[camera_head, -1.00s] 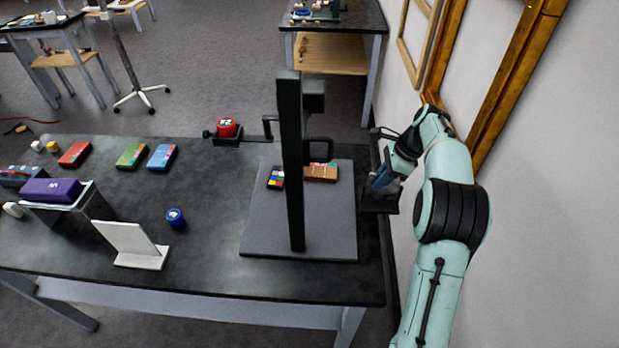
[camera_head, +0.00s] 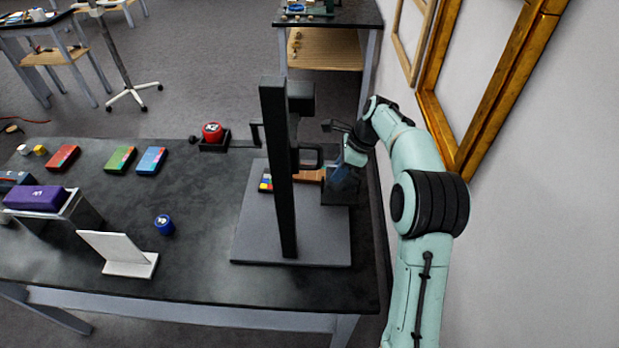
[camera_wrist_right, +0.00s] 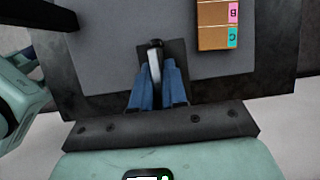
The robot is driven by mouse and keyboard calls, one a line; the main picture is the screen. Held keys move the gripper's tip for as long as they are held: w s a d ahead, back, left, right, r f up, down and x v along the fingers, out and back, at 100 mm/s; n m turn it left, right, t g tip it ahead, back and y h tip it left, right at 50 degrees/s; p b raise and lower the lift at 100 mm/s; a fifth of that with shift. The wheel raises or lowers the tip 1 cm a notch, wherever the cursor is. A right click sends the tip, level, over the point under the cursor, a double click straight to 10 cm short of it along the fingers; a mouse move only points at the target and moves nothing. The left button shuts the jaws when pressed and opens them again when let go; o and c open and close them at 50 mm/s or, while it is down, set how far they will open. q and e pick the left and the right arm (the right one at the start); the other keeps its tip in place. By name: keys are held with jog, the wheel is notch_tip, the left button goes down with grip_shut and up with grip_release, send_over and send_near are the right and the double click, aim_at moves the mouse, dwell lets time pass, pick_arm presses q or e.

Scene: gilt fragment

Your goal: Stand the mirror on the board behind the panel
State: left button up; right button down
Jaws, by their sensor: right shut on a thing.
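The mirror is a small upright piece on a dark square base (camera_head: 341,196). My right gripper (camera_head: 345,178) is shut on it; in the right wrist view the blue fingers grip its thin upright part (camera_wrist_right: 154,66). The grey board (camera_head: 250,225) lies on the table, and the mirror is over its right part. I cannot tell whether the base touches the board. The tall black panel (camera_head: 281,170) stands on the board, left of the mirror. A brown block (camera_wrist_right: 212,25) with lettered tabs is beside the mirror, partly hidden in the head view. My left gripper is not in view.
Dark brackets (camera_head: 307,155) stand near the panel's far side. A red round item (camera_head: 212,131), a blue one (camera_head: 164,224) and a white angled stand (camera_head: 120,254) are to the left. The wall with gilt frames (camera_head: 455,130) is close on the right.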

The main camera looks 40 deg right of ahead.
jog(key=w+a+f, duration=0.3)
jog(key=w+a, duration=0.2)
jog(key=shift+a+f, duration=0.2)
jog(key=shift+a, duration=0.2)
dwell(0.4)
jog(key=c, duration=1.6)
grip_release()
jog(key=shift+f, duration=0.2)
jog(key=o, duration=0.4)
jog(key=shift+o, duration=0.2)
jog(key=shift+r, duration=0.15)
